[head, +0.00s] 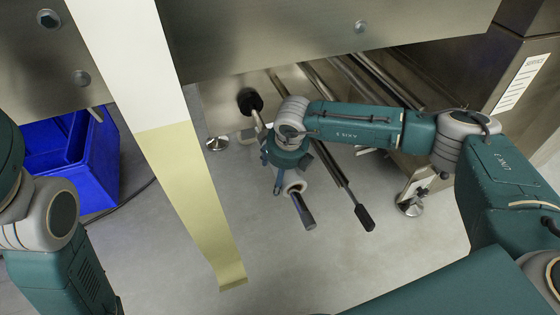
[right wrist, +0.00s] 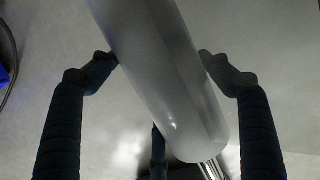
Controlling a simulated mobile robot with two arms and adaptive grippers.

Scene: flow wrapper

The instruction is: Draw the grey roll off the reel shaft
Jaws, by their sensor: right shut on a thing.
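My right gripper (head: 284,182) is at the lower middle of the head view, under the machine, shut on the grey roll. In the right wrist view the grey roll (right wrist: 165,75) runs diagonally between the fingers of the right gripper (right wrist: 165,85). In the head view only a pale end of the roll (head: 295,184) shows; the arm hides the rest. A dark-ended reel shaft (head: 303,210) sticks out past the roll's near end, and a shiny bit of it shows below the roll in the wrist view (right wrist: 210,168). My left gripper is out of view; part of its arm shows at left.
A second rod with a dark handle (head: 363,216) lies just right of the shaft. A pale film strip (head: 185,180) hangs left of the gripper. A blue bin (head: 80,165) stands at far left. Steel machine panels (head: 270,35) overhang above. The floor (head: 340,270) in front is clear.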

